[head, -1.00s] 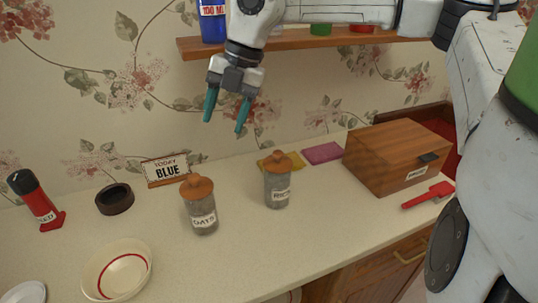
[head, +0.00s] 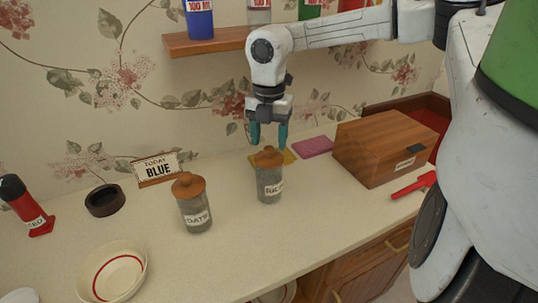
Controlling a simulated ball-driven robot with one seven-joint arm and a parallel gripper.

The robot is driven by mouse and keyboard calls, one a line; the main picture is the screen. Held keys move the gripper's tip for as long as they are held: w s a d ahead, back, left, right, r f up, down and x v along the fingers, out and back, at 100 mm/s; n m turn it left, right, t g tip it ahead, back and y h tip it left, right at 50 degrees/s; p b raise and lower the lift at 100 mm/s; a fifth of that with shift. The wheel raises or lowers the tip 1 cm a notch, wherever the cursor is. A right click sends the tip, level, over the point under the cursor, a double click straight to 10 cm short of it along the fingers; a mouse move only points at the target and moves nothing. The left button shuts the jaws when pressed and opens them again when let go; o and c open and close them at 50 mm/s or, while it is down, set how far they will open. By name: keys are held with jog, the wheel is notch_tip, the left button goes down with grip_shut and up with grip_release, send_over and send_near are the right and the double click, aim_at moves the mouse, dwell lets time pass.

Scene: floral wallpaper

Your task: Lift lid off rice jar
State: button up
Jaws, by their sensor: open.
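The rice jar (head: 270,184) is a grey jar standing upright on the counter, with a partly legible label. Its orange-brown lid (head: 268,157) with a small knob sits on top. My gripper (head: 269,146) points straight down over this lid, with its teal fingers spread apart. The fingertips are close to the knob; I cannot tell whether they touch it. The similar oats jar (head: 195,213) stands to the left with its own lid (head: 188,186) on.
A wooden box (head: 383,147) stands to the right, with a red tool (head: 414,186) beside it. Yellow (head: 285,157) and pink (head: 312,146) cloths lie behind the rice jar. A shelf (head: 207,41) hangs above.

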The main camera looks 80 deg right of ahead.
aim_at(269, 155)
jog(key=shift+f, duration=1.15)
jog(key=shift+c, duration=0.4)
grip_shut()
